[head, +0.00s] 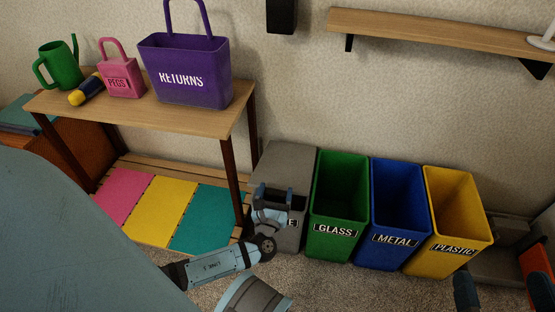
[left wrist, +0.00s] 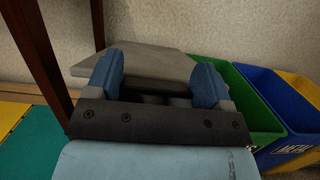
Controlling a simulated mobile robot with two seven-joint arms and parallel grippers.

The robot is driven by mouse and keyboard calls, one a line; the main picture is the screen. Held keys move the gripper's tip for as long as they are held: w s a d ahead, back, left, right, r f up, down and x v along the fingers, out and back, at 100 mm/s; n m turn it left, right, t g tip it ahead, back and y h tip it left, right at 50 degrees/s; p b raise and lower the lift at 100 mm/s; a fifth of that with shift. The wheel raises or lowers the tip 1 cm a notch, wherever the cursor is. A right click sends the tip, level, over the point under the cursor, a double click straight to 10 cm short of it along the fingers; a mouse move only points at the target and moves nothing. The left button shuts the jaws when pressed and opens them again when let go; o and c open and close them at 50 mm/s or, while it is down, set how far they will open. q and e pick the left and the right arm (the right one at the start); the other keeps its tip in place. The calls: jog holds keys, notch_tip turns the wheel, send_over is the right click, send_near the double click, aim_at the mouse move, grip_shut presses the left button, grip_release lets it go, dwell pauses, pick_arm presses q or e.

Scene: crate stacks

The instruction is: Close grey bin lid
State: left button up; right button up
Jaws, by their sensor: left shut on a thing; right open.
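The grey bin (head: 289,240) stands at the left end of a row of bins, its front label mostly hidden by my left gripper. Its grey lid (head: 287,160) lies over the top; I cannot tell whether it is fully down. In the left wrist view the lid (left wrist: 140,62) is a flat grey slab just beyond the fingers. My left gripper (head: 272,197) is at the lid's front edge and shut on it, with blue finger pads on either side in the left wrist view (left wrist: 156,88). My right gripper (head: 497,290) is open and empty at the lower right, its fingertips wide apart.
Open green (head: 338,248), blue (head: 383,256) and yellow (head: 437,262) bins stand to the right of the grey one. A wooden table (head: 180,119) with a purple returns basket (head: 185,92) stands at left, its leg close to the grey bin. A wooden shelf (head: 440,35) hangs above.

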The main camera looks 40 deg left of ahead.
pick_arm(q)
jog(key=shift+s+d+f+t+y+b, duration=0.15)
jog(key=shift+f+t, duration=0.2)
jog(key=shift+f, duration=0.65)
jog(key=shift+s+f+t+y+b, duration=0.2)
jog(key=shift+f+t, duration=0.1)
jog(key=shift+f, duration=0.65)
jog(key=shift+s+d+f+t+y+b, duration=0.15)
jog(key=shift+f+t, duration=0.2)
jog(key=shift+f, duration=0.65)
jog(key=shift+a, duration=0.1)
jog(key=o, duration=1.3)
